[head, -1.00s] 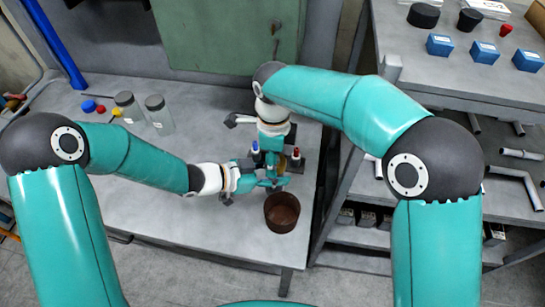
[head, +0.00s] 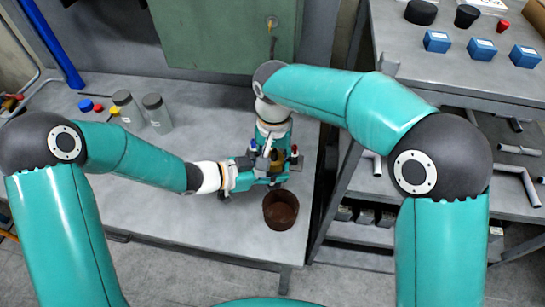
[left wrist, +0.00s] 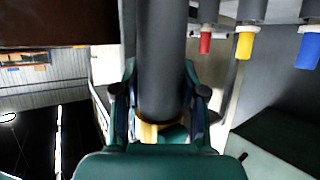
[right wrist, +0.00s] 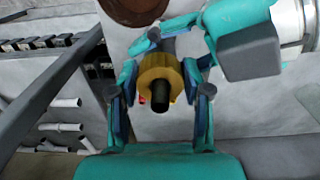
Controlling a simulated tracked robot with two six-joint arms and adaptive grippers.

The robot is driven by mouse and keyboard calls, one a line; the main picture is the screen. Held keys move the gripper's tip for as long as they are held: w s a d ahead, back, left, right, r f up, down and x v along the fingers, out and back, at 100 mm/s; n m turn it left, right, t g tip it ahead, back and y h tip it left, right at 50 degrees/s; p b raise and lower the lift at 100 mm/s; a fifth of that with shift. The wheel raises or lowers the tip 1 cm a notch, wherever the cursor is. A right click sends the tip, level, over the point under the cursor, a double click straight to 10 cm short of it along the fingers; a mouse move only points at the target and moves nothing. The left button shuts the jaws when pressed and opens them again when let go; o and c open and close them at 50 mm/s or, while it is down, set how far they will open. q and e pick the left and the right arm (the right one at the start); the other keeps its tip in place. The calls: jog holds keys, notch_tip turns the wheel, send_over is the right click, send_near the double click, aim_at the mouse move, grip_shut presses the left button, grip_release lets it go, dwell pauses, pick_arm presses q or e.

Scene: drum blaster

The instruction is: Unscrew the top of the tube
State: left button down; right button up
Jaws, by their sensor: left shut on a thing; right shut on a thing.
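The tube is a dark grey cylinder (left wrist: 162,60) in the left wrist view, between the fingers of my left gripper (left wrist: 160,97), which is shut on it. Its top is a brass-yellow piece (right wrist: 160,72) with a dark round stem in the right wrist view. My right gripper (right wrist: 160,92) is shut on this top, with one finger on each side. In the head view, my left gripper (head: 243,176) and my right gripper (head: 274,143) meet above the table's right part, and they hide most of the tube.
A brown round bin (head: 281,209) stands just in front of the grippers on the grey table (head: 185,215). Red (left wrist: 205,42), yellow (left wrist: 244,46) and blue (left wrist: 307,50) tipped pieces are close beside the tube. Grey jars (head: 127,110) stand at back left. A shelf (head: 440,85) is right.

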pick_arm(q)
jog(key=shift+s+d+r, duration=0.1)
jog(key=shift+s+d, duration=0.05)
jog(key=shift+s, duration=0.05)
pick_arm(e)
jog(key=n, duration=0.4)
jog(key=shift+w+d+r+n, duration=0.1)
jog(key=shift+w+d+n, duration=0.1)
jog(key=shift+w+n, duration=0.1)
jog(key=n, duration=0.4)
jog(key=shift+d, duration=0.1)
jog(key=n, duration=0.4)
jog(key=shift+w+n, duration=0.15)
jog(key=shift+n, duration=0.15)
jog(key=n, duration=0.4)
jog(key=shift+d, duration=0.1)
jog(key=n, duration=0.4)
jog(key=shift+w+n, duration=0.15)
jog(key=shift+n, duration=0.15)
jog(key=n, duration=0.4)
jog(key=shift+w, duration=0.1)
jog(key=n, duration=1)
jog(key=shift+w+a+r, duration=0.1)
jog(key=shift+a, duration=0.2)
